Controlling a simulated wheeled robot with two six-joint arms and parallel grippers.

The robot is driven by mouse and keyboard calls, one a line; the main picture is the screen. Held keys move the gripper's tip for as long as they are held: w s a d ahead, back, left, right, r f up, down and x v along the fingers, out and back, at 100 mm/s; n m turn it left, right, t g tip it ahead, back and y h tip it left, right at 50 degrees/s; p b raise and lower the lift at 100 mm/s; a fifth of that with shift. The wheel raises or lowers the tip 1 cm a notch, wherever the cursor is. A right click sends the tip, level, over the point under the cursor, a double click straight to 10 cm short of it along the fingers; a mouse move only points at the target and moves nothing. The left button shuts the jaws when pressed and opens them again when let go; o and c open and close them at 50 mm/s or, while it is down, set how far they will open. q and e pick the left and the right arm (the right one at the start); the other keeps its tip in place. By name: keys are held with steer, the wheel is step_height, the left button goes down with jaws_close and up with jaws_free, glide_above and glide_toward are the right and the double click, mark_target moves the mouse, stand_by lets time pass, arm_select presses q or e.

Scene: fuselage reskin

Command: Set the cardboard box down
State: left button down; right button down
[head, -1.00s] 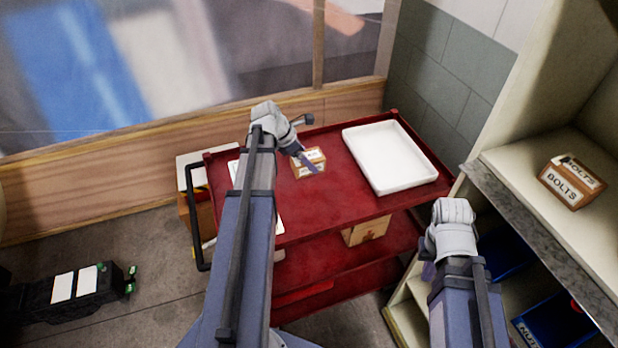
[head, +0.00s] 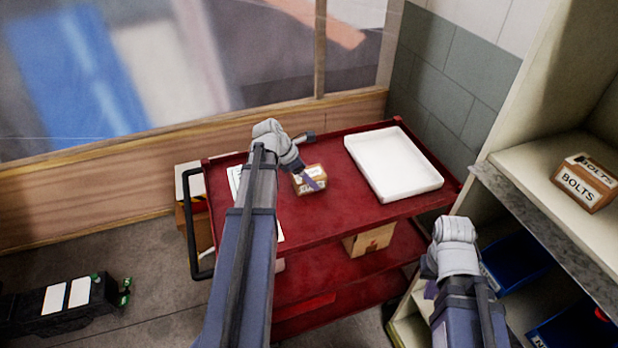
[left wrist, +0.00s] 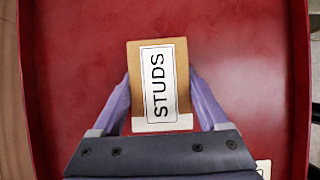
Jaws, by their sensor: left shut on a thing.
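The small cardboard box (head: 318,172) is brown with a white label. In the left wrist view its label reads STUDS, and the box (left wrist: 184,75) sits between the two purple fingers of my left gripper (left wrist: 163,100), which are shut on its sides. My left gripper (head: 308,180) holds it over the red cart's top shelf (head: 340,217). I cannot tell whether the box's underside touches the shelf. My right gripper (head: 430,289) is low at the right, near the shelving; its fingers are mostly hidden behind its wrist.
A white tray (head: 393,163) lies on the cart's right part, and a white sheet (head: 234,178) lies at its left, partly behind my left arm. Shelving at right holds a BOLTS box (head: 584,183) and blue bins (head: 515,262). Red shelf around the held box is clear.

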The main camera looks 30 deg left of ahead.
arm_select(q)
jaws_free()
steer(key=shift+f, duration=0.1)
steer(key=shift+s+r+p, duration=0.1)
steer(key=shift+r+p, duration=0.4)
steer(key=shift+r, duration=0.05)
steer(key=p+v, duration=0.9)
steer(key=v, duration=0.2)
steer(key=shift+a+p, duration=0.2)
steer(key=shift+p, duration=0.1)
steer(key=shift+d, duration=0.1)
